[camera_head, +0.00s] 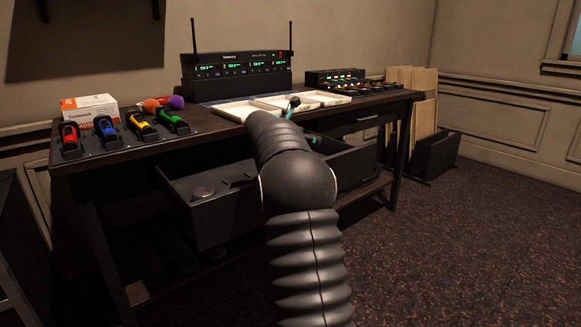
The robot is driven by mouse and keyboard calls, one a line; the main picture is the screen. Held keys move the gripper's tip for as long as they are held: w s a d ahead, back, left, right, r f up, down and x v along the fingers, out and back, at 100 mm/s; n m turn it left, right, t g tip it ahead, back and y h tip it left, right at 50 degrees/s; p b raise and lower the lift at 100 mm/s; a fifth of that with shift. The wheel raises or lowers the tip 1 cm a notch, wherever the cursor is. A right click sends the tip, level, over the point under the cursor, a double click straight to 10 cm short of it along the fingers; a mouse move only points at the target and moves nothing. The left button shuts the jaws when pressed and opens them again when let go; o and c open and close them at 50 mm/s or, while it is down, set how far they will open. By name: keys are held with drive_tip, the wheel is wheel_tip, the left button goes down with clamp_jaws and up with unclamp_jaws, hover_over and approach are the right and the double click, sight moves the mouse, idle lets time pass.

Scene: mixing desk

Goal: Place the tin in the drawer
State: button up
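My arm reaches over the front of the desk (226,133). Its end is mostly hidden behind my own arm links. Small dark and teal parts show by the white tray (235,110), and I cannot tell whether my gripper is open or shut or holds anything. I cannot tell whether the round thing is the tin; no other tin is clearly visible.
Four coloured handheld units stand in a black rack (125,137) at the left, near a white-orange box (90,105) and coloured foam balls (163,103). A receiver with antennas (237,70) and a mixer (345,83) stand behind. Open floor lies to the right.

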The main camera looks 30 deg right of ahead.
drive_tip(key=shift+f+b, duration=0.75)
drive_tip(key=shift+f, duration=2.55)
drive_tip(key=shift+f, duration=0.1)
drive_tip(key=shift+f, duration=0.15)
drive_tip(key=o, duration=1.1)
drive_tip(key=shift+o, duration=0.2)
drive_tip(key=shift+r, duration=0.3)
drive_tip(key=v, duration=1.2)
drive_tip(key=shift+p, duration=0.3)
